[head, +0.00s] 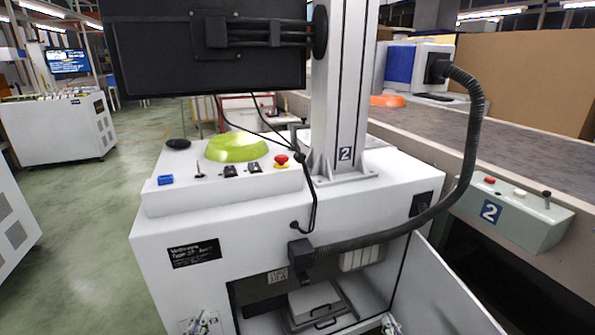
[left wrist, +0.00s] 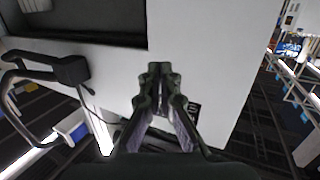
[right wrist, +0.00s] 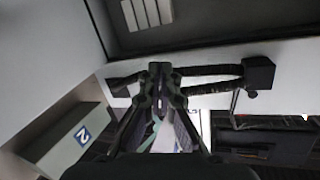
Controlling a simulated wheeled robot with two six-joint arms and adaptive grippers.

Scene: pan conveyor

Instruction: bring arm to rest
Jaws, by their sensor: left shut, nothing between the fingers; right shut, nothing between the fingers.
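My left gripper (head: 200,322) shows at the bottom edge of the head view, in front of the white machine (head: 160,240). In the left wrist view its fingers (left wrist: 160,72) meet at the tips with nothing between them, facing a white panel. Most of both arms is outside the head view.
A green dome (head: 236,148) and a red button (head: 281,160) are on the machine's top. A black hose (head: 470,150) arcs down its right side. A conveyor (head: 420,125) with an orange pan (head: 387,101) runs behind at right. Open floor (head: 80,210) lies left.

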